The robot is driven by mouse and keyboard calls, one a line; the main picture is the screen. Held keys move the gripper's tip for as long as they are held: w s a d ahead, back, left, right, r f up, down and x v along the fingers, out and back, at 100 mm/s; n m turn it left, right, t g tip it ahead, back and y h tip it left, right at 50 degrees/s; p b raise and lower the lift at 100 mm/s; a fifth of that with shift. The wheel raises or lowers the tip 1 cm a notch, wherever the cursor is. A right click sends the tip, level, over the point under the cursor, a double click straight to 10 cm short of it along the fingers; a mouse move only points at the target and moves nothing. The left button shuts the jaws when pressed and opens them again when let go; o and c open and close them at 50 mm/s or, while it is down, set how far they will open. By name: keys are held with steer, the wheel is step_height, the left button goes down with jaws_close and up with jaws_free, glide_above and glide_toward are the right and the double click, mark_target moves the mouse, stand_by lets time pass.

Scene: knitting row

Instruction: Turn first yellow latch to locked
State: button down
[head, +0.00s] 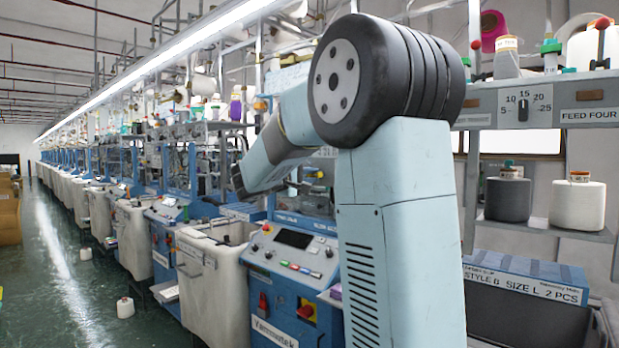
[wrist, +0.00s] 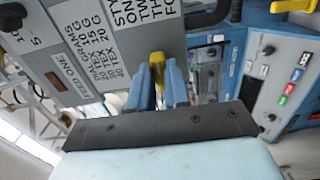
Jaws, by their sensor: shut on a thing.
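In the wrist view a yellow latch (wrist: 157,60) stands between the two blue fingers of my gripper (wrist: 158,76), which are shut on it. The latch is beside the lower edge of a grey panel (wrist: 105,50). Its upper end and part of its side show; the rest is hidden between the fingers. I cannot read the latch's lock position. In the head view my arm covers the place where the latch is, and the latch does not show there.
A second yellow part (wrist: 293,6) shows at the wrist view's top right, above a control panel (wrist: 285,85) with coloured buttons. In the head view a blue machine (head: 290,262) and a grey bin (head: 208,275) stand below my arm. The green floor (head: 70,270) at left is mostly clear.

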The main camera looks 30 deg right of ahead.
steer(key=shift+f, duration=0.2)
steer(key=c, duration=1.1)
jaws_free()
steer(key=shift+r, duration=0.15)
steer(key=v, duration=1.4)
steer(key=shift+d, duration=0.1)
steer(key=s+d+f+m+g+y, duration=0.1)
steer(key=s+f+g+y, duration=0.1)
steer(key=s+f+y, duration=0.5)
steer(key=s+d+f+m+g+y, duration=0.1)
steer(key=s+f, duration=0.3)
steer(key=s, duration=0.6)
steer(key=s+a+f+y, duration=0.2)
steer(key=s+a+y, duration=0.1)
steer(key=s+a+f+m+t+y, duration=0.1)
steer(key=s+a+f+y, duration=0.1)
steer(key=s+f+y, duration=0.1)
steer(key=s+a+f+t+y, duration=0.1)
steer(key=s+a+f+y, duration=0.2)
steer(key=s, duration=0.2)
steer(key=shift+a+m, duration=0.3)
steer(key=shift+m, duration=0.1)
